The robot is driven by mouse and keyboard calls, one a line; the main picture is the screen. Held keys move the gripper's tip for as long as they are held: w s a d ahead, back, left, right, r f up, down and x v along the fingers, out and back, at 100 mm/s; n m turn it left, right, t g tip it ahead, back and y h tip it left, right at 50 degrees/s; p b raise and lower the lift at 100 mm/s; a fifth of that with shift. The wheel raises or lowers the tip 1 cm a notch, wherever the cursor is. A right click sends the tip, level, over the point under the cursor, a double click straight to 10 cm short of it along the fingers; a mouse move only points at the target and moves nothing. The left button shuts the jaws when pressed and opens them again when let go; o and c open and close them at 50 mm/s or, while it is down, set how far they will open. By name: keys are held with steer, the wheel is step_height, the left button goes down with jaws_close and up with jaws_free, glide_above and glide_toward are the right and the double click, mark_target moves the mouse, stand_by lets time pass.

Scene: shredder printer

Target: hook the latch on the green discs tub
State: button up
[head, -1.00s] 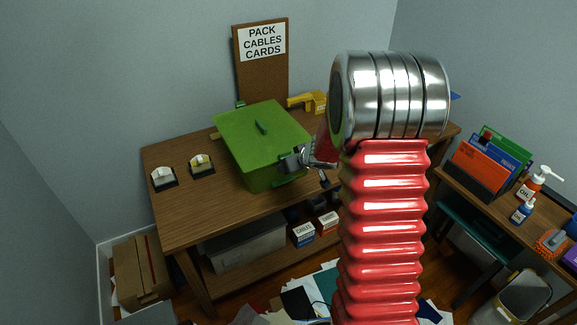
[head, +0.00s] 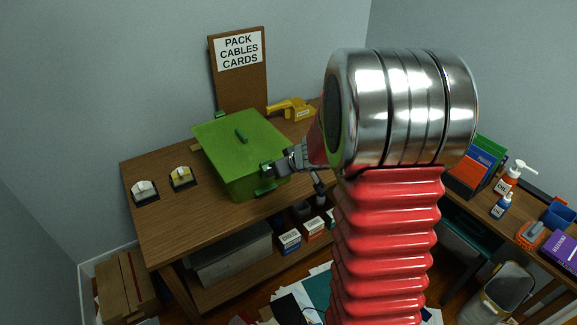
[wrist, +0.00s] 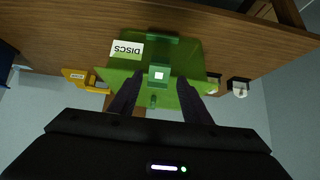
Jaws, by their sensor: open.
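The green discs tub (head: 235,172) stands on the wooden table with its lid (head: 240,140) on. In the wrist view it appears upside down, with a DISCS label (wrist: 128,49). A green latch (wrist: 159,74) with a bright spot shows at the middle of its front; in the head view the latch (head: 266,168) is partly behind my gripper. My gripper (head: 279,164) is at the tub's front right side. In the wrist view its two dark fingers (wrist: 159,80) are spread, one each side of the latch in the picture. Whether they touch it, I cannot tell.
Two small card holders (head: 145,191) (head: 181,178) sit left of the tub. A yellow tool (head: 293,109) and a sign board (head: 239,75) are behind it. Small boxes (head: 289,241) and a grey bin (head: 228,256) are on the lower shelf. Papers (head: 315,285) litter the floor.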

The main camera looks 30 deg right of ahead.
steer(key=v, duration=0.7)
stand_by(0.6)
steer(key=s+d+h, duration=0.3)
steer(key=d+h, duration=0.2)
steer(key=d, duration=0.3)
steer(key=s+a+r+m+g+h, duration=0.15)
steer(key=s+r+g, duration=0.25)
steer(key=s, duration=0.4)
steer(key=s+a+r+y, duration=0.2)
steer(key=s+a, duration=0.2)
steer(key=a, duration=0.4)
steer(key=s+a+r+y, duration=0.2)
steer(key=s+a, duration=0.2)
steer(key=a, duration=0.5)
steer(key=s+a+r+n+y, duration=0.1)
steer(key=s+a+r+y, duration=0.1)
steer(key=s+a, duration=0.3)
steer(key=a, duration=0.4)
steer(key=shift+t, duration=0.4)
